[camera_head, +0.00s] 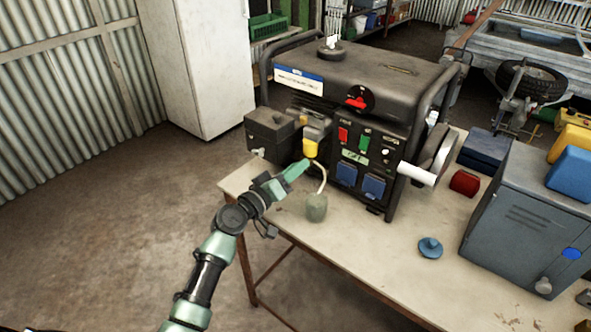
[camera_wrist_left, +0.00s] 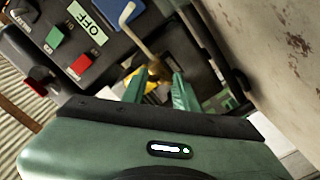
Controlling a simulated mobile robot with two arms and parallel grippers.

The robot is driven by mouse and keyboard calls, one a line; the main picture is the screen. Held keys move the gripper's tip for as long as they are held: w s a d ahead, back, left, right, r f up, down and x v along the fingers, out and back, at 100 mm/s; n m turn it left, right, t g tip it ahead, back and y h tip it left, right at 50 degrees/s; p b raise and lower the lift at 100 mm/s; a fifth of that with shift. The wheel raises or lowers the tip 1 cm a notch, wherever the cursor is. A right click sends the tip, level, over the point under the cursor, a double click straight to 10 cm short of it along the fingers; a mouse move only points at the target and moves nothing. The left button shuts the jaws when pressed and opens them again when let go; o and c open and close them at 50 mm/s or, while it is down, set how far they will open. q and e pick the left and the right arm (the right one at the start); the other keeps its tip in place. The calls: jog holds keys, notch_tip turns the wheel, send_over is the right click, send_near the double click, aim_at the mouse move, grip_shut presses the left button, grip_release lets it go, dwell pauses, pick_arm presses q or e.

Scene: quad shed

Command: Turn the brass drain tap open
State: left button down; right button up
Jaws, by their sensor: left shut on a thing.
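A black generator (camera_head: 390,100) stands on the workbench. My left gripper (camera_head: 302,168) reaches its lower front left, just below a yellow part (camera_head: 310,149). In the left wrist view the green fingers of my left gripper (camera_wrist_left: 158,84) are shut on the small brass drain tap (camera_wrist_left: 157,70), with a gap between them filled by it. A pale hose (camera_wrist_left: 135,36) runs from beside the tap; in the head view the hose (camera_head: 322,176) hangs into a green jar (camera_head: 316,208). The tap's handle angle is hard to tell. My right gripper is not in view.
Blue sockets (camera_head: 347,174) and red and green switches (camera_head: 343,135) are on the generator's front. A blue knob-like piece (camera_head: 430,247) and a grey cabinet (camera_head: 525,220) stand on the bench (camera_head: 370,255). Bench space in front of the jar is clear.

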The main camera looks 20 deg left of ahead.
pick_arm(q)
jog(key=n+p, duration=0.1)
jog(key=n, duration=0.8)
jog(key=shift+f, duration=0.1)
jog(key=shift+n, duration=0.3)
dwell(0.4)
jog(key=c, duration=1.1)
grip_release()
jog(key=shift+s+a, duration=0.1)
jog(key=v, duration=0.7)
jog(key=shift+s+a, duration=0.1)
jog(key=shift+s, duration=0.2)
